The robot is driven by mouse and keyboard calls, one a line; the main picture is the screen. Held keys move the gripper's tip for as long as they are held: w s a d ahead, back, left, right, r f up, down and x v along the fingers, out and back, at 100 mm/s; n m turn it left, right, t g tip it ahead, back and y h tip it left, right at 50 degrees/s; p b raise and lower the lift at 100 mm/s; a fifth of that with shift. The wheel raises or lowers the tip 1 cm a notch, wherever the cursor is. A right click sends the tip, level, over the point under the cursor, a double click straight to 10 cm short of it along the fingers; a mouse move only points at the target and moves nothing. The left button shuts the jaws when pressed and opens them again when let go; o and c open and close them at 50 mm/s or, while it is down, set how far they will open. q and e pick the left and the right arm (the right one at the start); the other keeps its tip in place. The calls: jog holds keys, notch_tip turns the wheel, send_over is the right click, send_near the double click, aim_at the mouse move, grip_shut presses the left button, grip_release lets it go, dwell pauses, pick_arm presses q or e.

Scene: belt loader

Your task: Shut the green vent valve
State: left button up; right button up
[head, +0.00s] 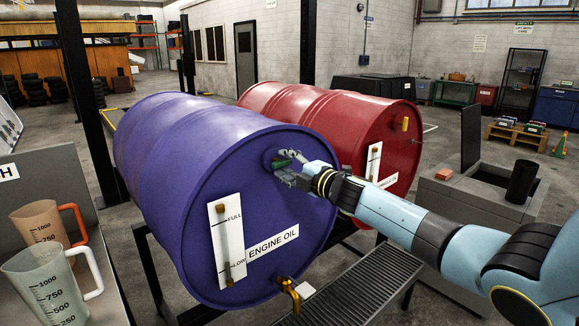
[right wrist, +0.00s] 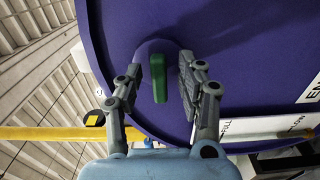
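The green vent valve (right wrist: 158,78) is a short bar handle on a round boss high on the end face of the purple drum (head: 255,215), which lies on its side. In the head view the valve (head: 281,164) is partly hidden by my right gripper (head: 287,172). In the right wrist view the right gripper (right wrist: 158,66) is open, with one finger on each side of the handle and a visible gap to each. The handle runs lengthwise between the fingers. My left gripper is not in view.
A sight gauge (head: 225,245), an "ENGINE OIL" label (head: 273,240) and a brass tap (head: 289,294) are on the same drum face. A red drum (head: 385,145) lies behind. Two measuring jugs (head: 57,285) stand at the left. A grating (head: 355,288) lies below my right arm.

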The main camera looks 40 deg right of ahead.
jog(key=s+d, duration=0.1)
jog(key=s, duration=1.1)
